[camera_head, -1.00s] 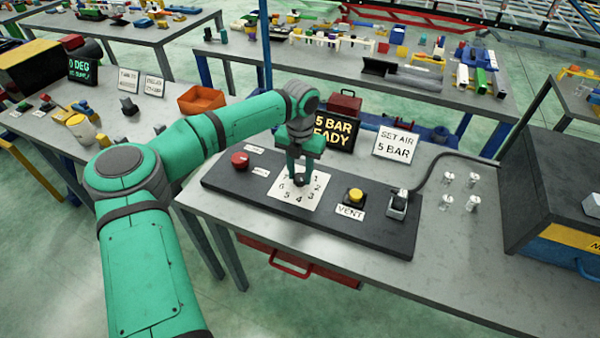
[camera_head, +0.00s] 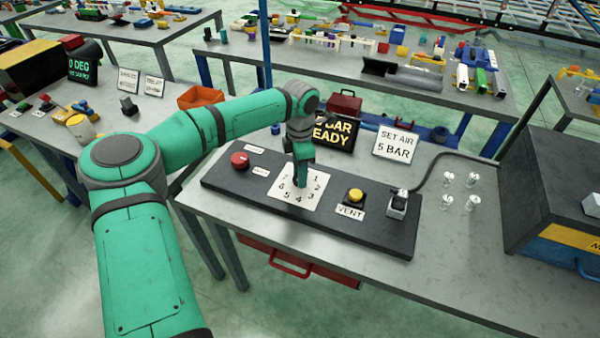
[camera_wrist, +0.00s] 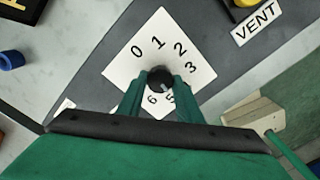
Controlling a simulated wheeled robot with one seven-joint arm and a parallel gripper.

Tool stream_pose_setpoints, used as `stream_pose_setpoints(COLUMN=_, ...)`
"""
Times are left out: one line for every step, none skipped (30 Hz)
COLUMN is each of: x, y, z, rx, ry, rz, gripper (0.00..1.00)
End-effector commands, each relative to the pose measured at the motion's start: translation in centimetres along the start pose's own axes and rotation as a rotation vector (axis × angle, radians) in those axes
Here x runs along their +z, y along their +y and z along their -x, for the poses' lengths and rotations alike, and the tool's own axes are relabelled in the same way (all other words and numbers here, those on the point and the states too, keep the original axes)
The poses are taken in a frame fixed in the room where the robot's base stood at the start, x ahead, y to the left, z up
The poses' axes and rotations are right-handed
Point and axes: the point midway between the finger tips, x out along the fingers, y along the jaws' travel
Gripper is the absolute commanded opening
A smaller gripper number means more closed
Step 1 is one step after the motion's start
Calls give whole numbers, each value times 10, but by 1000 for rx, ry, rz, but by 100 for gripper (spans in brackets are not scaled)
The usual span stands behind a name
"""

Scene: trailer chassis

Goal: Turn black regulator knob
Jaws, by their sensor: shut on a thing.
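The black regulator knob (camera_wrist: 159,79) stands at the middle of a white dial plate (camera_wrist: 135,55) with numbers around it. A pale mark shows on the knob's top. In the wrist view my gripper (camera_wrist: 160,88) is shut on the knob, one finger at each side, and partly covers the lower numbers. In the head view the dial plate (camera_head: 315,188) lies on a dark panel, and my gripper (camera_head: 300,182) reaches straight down onto it. The knob is hidden there behind the fingers. A sign (camera_head: 396,144) reads "SET AIR 5 BAR".
On the dark panel (camera_head: 240,197) are a red knob (camera_head: 240,160) to the left, a yellow vent button (camera_head: 355,195) to the right and a grey switch (camera_head: 397,203) further right. A dark case (camera_head: 550,180) stands at the table's right end.

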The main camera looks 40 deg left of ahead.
Motion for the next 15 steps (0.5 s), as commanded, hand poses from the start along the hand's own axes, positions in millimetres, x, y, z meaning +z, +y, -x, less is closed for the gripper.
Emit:
stream_pose_setpoints(x=-2, y=1, z=1, rx=2, ry=3, rz=-31, gripper=10)
stream_pose_setpoints(x=-2, y=1, z=1, rx=2, ry=3, rz=-49, gripper=10)
stream_pose_setpoints(x=-2, y=1, z=1, rx=2, ry=3, rz=-74, gripper=10)
stream_pose_setpoints(x=-2, y=1, z=1, rx=2, ry=3, rz=-92, gripper=10)
stream_pose_setpoints(x=-2, y=1, z=1, rx=2, ry=3, rz=-107, gripper=10)
stream_pose_setpoints(x=-2, y=1, z=1, rx=2, ry=3, rz=-127, gripper=10)
stream_pose_setpoints(x=-2, y=1, z=1, rx=2, ry=4, rz=-140, gripper=10)
stream_pose_setpoints(x=-2, y=1, z=1, rx=2, ry=4, rz=-153, gripper=10)
stream_pose_setpoints(x=-2, y=1, z=1, rx=2, ry=4, rz=-167, gripper=10)
stream_pose_setpoints(x=-2, y=1, z=1, rx=2, ry=4, rz=-177, gripper=10)
stream_pose_setpoints(x=-2, y=1, z=1, rx=2, ry=4, rz=-186, gripper=10)
stream_pose_setpoints(x=-2, y=1, z=1, rx=2, ry=4, rz=-195, gripper=10)
stream_pose_setpoints(x=-2, y=1, z=1, rx=2, ry=4, rz=-202, gripper=10)
stream_pose_setpoints(x=-2, y=2, z=1, rx=2, ry=4, rz=-208, gripper=10)
stream_pose_setpoints(x=-2, y=2, z=1, rx=2, ry=4, rz=-214, gripper=10)
